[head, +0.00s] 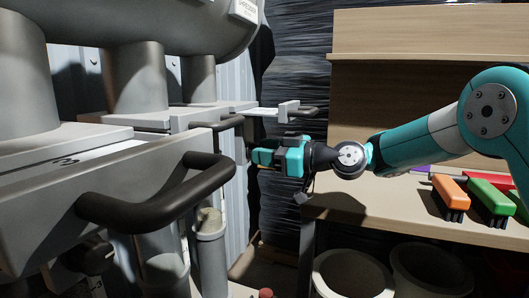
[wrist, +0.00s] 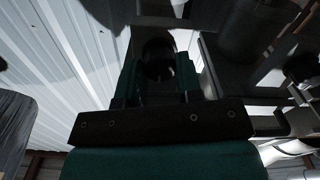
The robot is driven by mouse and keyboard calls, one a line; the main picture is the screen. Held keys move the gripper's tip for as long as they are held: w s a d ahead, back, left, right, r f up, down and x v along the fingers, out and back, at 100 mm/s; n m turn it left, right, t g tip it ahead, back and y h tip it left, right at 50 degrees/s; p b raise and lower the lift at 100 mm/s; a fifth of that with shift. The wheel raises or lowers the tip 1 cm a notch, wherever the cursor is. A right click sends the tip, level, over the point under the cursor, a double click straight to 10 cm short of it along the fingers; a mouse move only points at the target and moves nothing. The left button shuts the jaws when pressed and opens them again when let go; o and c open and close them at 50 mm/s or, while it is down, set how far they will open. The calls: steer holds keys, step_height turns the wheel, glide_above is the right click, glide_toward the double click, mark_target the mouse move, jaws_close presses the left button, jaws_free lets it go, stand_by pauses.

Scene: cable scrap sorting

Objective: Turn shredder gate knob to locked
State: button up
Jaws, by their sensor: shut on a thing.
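My gripper (head: 262,158) points left in the head view, beside the grey machine and below its farther gate handles. In the wrist view its two fingers (wrist: 158,80) are shut around a dark round knob (wrist: 158,58). The knob is in shadow, and I cannot read any mark of its setting. In the head view I cannot make the gripped knob out. Another dark knob (head: 92,254) sits under the near gate (head: 120,190), which carries a number 3 and a thick black handle (head: 165,193).
Farther gates with black handles (head: 228,123) stick out to the right. A wooden bench (head: 400,208) on the right holds orange (head: 450,190) and green (head: 490,195) brush-like items. Round bins (head: 350,272) stand below it. A corrugated wall (wrist: 50,40) shows in the wrist view.

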steer(key=shift+m, duration=0.3)
steer(key=shift+w+d+r+m+p, duration=0.1)
steer(key=shift+m+p, duration=6.05)
steer(key=shift+m, duration=2.55)
steer(key=o, duration=0.9)
steer(key=shift+o, duration=0.2)
